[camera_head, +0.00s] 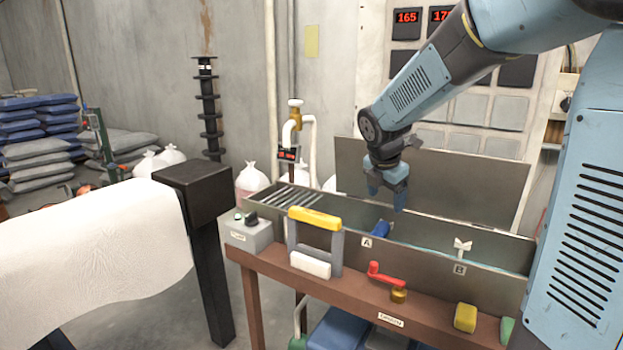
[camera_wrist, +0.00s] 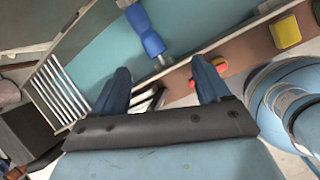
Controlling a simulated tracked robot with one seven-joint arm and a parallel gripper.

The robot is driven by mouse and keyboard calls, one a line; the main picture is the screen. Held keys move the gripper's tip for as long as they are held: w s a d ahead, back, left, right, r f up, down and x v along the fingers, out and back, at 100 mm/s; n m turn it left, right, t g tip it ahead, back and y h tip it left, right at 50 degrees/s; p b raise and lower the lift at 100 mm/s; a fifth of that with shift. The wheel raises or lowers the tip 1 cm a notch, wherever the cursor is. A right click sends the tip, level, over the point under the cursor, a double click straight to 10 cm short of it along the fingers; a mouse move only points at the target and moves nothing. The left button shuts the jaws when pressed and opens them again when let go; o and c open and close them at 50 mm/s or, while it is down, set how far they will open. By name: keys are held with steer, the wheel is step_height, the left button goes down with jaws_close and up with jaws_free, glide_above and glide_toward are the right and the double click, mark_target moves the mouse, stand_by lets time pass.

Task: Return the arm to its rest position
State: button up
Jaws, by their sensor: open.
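My gripper (camera_head: 389,190) hangs from my blue arm above the long grey metal trough (camera_head: 470,258), near the part marked A. In the wrist view its two blue fingers (camera_wrist: 162,95) are spread apart with nothing held between them. A blue spool-like piece (camera_head: 381,230) lies in the trough below and beside the gripper. It also shows in the wrist view (camera_wrist: 146,32), beyond the fingertips and apart from them. The trough holds bluish liquid. My arm reaches in from the upper right.
A brown bench (camera_head: 350,296) carries the trough, a yellow-and-grey handle frame (camera_head: 314,220), a red crank (camera_head: 386,277), a yellow block (camera_head: 465,317) and a grey control box (camera_head: 248,235). A raised metal panel (camera_head: 440,180) stands behind the trough. A white-draped roller (camera_head: 95,250) is at left.

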steer(key=s+d+r+m+y, duration=0.1)
steer(key=s+r+m, duration=0.1)
steer(key=s+m, duration=1)
steer(key=s+d+r+m+t+y, duration=0.1)
steer(key=s+r+m, duration=0.2)
steer(key=s+m, duration=0.9)
steer(key=shift+s+m+t, duration=0.3)
steer(key=shift+s, duration=0.55)
